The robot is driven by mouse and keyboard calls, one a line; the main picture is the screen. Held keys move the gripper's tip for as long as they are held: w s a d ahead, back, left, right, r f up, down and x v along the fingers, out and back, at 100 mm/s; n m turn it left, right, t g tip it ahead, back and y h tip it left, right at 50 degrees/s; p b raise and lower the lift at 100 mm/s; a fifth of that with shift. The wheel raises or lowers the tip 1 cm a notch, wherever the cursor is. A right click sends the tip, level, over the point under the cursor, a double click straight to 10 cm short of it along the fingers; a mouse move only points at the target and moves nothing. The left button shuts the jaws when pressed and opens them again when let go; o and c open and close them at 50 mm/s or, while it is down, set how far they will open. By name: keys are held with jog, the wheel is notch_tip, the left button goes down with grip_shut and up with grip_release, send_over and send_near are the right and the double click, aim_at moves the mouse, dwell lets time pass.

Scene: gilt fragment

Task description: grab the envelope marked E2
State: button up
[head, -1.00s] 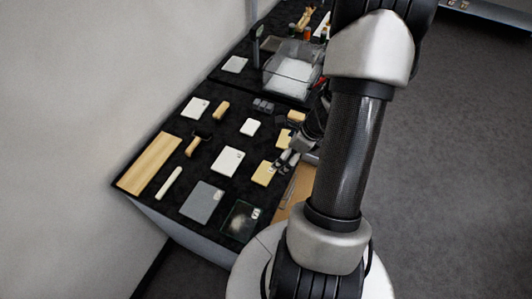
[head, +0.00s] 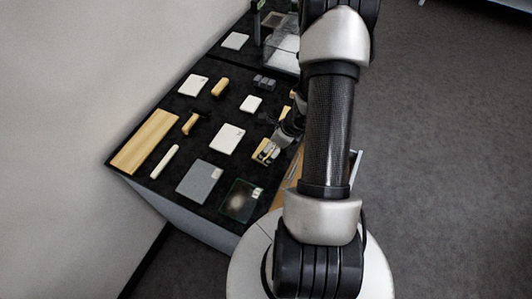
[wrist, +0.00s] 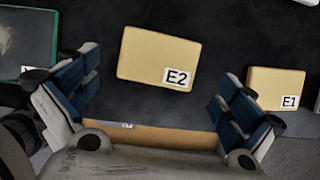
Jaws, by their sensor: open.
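The envelope marked E2 (wrist: 158,55) is a flat tan packet with a white label at its lower right. It lies on the black table top, slightly tilted in the wrist view. My gripper (wrist: 159,80) is open, with a finger to either side of and below the envelope in that view. Nothing is between the pads; I cannot tell the height above it. In the head view my gripper (head: 268,152) is over the table's right edge and mostly covers that envelope. A similar tan envelope marked E1 (wrist: 275,87) lies to the right, near the right finger.
A dark, green-edged glass panel (wrist: 24,42) lies left of the envelope; it also shows in the head view (head: 241,200). A grey slab (head: 200,181), white pads and wooden blocks cover the table. A brown strip (wrist: 165,137) runs between the finger bases.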

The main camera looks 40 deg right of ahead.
jog(key=x, duration=0.3)
jog(key=shift+b, duration=0.35)
jog(key=shift+a, duration=0.1)
jog(key=shift+c, duration=0.4)
jog(key=c, duration=0.7)
jog(key=shift+r, duration=0.15)
jog(key=shift+c, duration=0.2)
